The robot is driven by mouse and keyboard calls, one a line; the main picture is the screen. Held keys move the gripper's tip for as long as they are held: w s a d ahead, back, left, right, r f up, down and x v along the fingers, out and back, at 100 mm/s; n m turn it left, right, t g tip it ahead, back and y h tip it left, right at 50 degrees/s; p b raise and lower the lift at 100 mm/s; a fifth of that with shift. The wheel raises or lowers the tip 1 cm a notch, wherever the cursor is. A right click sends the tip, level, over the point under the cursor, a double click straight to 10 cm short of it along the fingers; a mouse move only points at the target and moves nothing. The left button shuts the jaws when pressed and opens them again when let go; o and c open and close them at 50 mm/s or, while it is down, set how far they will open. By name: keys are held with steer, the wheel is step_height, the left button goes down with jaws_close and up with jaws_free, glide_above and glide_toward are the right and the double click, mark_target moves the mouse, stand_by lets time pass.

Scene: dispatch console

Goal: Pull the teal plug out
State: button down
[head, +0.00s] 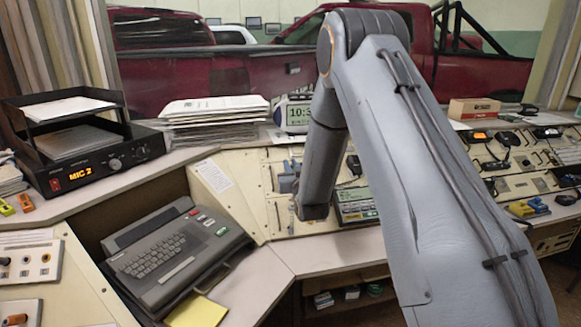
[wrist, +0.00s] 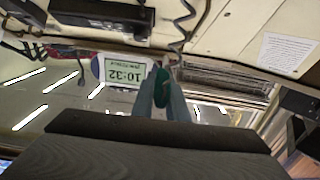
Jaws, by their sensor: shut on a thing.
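The teal plug (wrist: 161,80) shows in the wrist view as a dark green-teal piece between the two grey fingers. My gripper (wrist: 160,92) is shut on it. The fingers cover much of the plug, and I cannot tell whether its tip is in a socket or clear of it. In the head view my arm comes down in front of the cream console panel (head: 236,172). My gripper (head: 287,180) shows only as a small grey part beside the wrist, and I cannot make out the plug there.
A digital clock (head: 299,115) stands behind the panel; it appears upside down in the wrist view (wrist: 124,71). A grey keyboard unit (head: 172,262) lies at front left. A small green-screen device (head: 354,203) is right of my wrist. A black radio (head: 88,160) sits at left.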

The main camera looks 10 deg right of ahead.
steer(key=shift+s+r+p, duration=0.5)
steer(key=shift+r+p, duration=0.05)
steer(key=shift+r, duration=0.3)
steer(key=shift+s+r+p, duration=0.45)
steer(key=shift+r+p, duration=0.05)
steer(key=shift+r, duration=0.35)
